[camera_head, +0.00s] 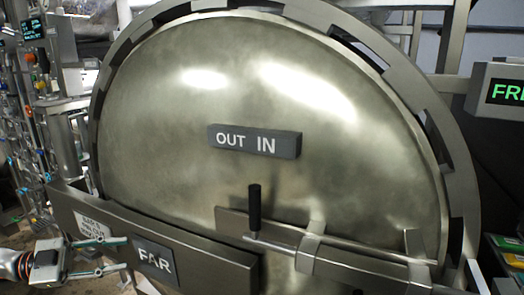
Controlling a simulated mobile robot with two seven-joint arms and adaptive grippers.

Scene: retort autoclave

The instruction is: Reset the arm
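My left gripper (122,254) is at the bottom left of the head view. Its two fingers are spread apart and point right, with nothing visible between them. My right gripper does not show. The large round autoclave door (160,110) fills the middle, with an OUT IN sign (254,141) on it.
A black upright handle (254,208) stands on a metal latch bar (350,252) across the lower door. A display with green letters (505,92) is at the right edge. Pipes and valves crowd the left, with a small screen (32,28) above.

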